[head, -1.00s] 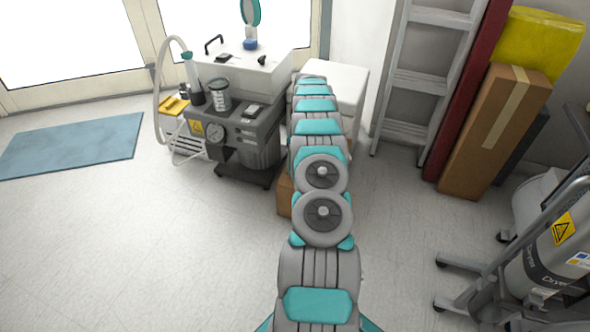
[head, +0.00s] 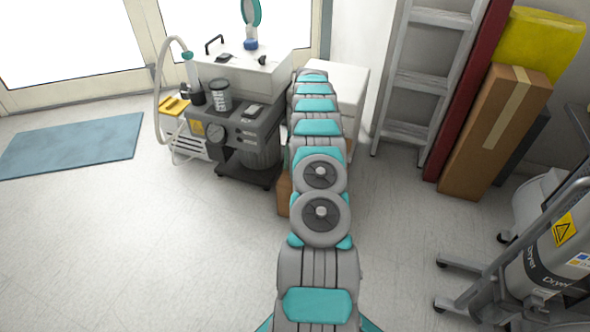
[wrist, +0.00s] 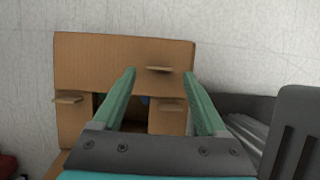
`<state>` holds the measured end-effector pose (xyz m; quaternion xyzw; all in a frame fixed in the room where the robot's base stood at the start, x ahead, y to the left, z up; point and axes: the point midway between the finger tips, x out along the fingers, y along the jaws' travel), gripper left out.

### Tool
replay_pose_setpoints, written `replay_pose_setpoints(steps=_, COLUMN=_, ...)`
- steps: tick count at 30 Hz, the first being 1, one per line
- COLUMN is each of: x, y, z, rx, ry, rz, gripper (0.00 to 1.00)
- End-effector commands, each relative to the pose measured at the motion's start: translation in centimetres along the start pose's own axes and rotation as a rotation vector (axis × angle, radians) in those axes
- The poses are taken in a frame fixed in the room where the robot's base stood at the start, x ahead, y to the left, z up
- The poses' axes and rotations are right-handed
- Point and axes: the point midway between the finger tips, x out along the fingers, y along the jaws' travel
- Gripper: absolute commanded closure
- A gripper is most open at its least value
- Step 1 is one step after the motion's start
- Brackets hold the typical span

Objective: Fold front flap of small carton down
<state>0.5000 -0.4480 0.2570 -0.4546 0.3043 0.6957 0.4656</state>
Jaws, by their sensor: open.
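The small carton (wrist: 80,120) fills the left and middle of the wrist view, brown, with a wide flap (wrist: 105,62) spread at the top of the picture. Narrow flap edges (wrist: 68,99) stick up around a dark opening. Something bluish shows inside, too small to name. My gripper (wrist: 160,78) is open and empty, its two green fingers apart over the carton. I cannot tell if a fingertip touches cardboard. In the head view only a bit of brown cardboard (head: 284,192) shows beside my arm, which hides the rest.
A grey compressor cart (head: 235,140) stands left of my arm, a white cabinet (head: 350,95) behind it. A ladder (head: 420,85) and a tall brown box (head: 495,130) lean at right. A dryer unit (head: 540,260) stands front right. The floor at left is clear around a blue mat (head: 75,145).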

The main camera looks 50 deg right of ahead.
Motion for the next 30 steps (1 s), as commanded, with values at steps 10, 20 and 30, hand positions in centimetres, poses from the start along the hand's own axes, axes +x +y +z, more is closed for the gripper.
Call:
replay_pose_setpoints(steps=10, x=-4.5, y=-0.1, z=-0.1, rx=-0.001, ry=0.004, rz=-0.001, gripper=0.25)
replay_pose_setpoints(steps=20, x=-5.7, y=0.0, z=0.0, rx=0.001, ry=0.0, rz=0.001, gripper=0.25)
replay_pose_setpoints(steps=30, x=-5.7, y=0.0, z=0.0, rx=0.001, ry=0.0, rz=0.001, gripper=0.25)
